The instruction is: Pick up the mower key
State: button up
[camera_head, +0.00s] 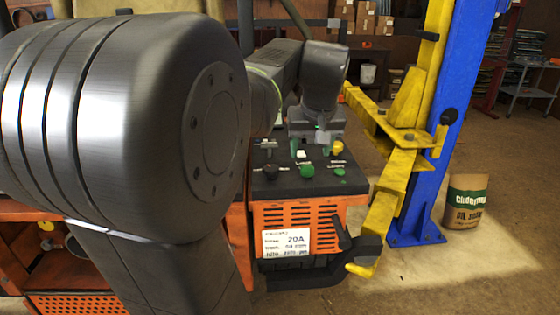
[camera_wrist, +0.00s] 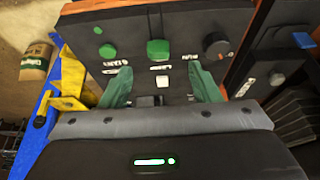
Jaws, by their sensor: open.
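My gripper (camera_head: 311,147) is open and low over the black top of the orange machine's control panel (camera_head: 318,187). In the wrist view its two green fingers (camera_wrist: 160,70) stand apart, one on each side of a small white piece (camera_wrist: 162,82). This white piece also shows in the head view (camera_head: 301,155), by the fingertips. It may be the mower key, but it is too small to tell. A dark part (camera_wrist: 150,101) lies between the fingers, closer to the palm. I see no contact between the fingers and the white piece.
A green button (camera_wrist: 158,49) and a black knob (camera_wrist: 215,45) are close to the fingers. A yellow knob (camera_head: 337,147) is just right of the gripper.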

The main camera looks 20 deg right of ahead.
aim_at(308, 166)
jog(key=x, duration=0.8)
jog(key=shift+w+d+p, duration=0.25)
jog(key=shift+p, duration=0.05)
jog(key=c, duration=1)
jog(key=shift+c, duration=0.2)
